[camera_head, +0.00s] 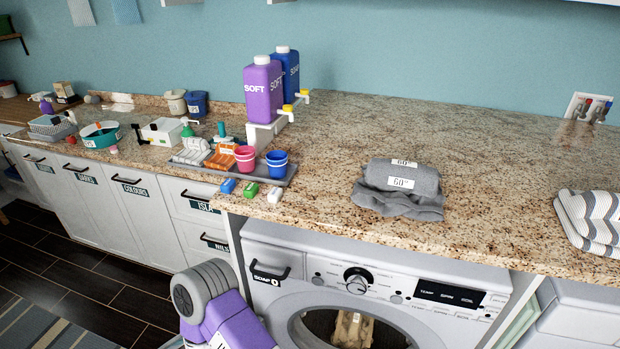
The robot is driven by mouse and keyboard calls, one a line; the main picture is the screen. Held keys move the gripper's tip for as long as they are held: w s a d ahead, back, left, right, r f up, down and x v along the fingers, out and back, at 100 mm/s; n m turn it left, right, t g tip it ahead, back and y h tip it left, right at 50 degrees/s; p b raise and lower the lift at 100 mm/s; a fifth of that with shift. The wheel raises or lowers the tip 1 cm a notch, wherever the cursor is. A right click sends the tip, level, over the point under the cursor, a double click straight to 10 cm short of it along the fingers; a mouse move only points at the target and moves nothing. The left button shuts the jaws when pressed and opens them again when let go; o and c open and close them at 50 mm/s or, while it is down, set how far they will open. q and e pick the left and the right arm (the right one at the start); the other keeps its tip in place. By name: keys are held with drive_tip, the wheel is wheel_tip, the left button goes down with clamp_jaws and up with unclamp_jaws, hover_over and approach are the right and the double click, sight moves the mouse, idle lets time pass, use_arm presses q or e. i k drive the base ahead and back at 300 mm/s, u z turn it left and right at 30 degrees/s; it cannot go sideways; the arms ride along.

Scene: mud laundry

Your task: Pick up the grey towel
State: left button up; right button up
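The grey towel (383,177) lies folded on the speckled stone counter (480,150), right of centre, above the washing machine. It carries white labels reading 60°. Its lower layer spreads out crumpled toward the counter's front edge. Nothing is touching it from above. A purple and grey link of my arm (212,305) shows at the bottom, left of the washing machine, well away from the towel.
A washing machine (430,285) stands below the towel; an unclear beige shape shows in its round door. Left of the towel are a grey tray (292,172) with cups, small coloured blocks and soap bottles. A striped towel (592,220) lies right. Counter around the grey towel is clear.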

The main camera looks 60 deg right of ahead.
sight(393, 188)
drive_tip(key=u, duration=0.4)
drive_tip(key=k, duration=1.35)
drive_tip(key=z, duration=0.5)
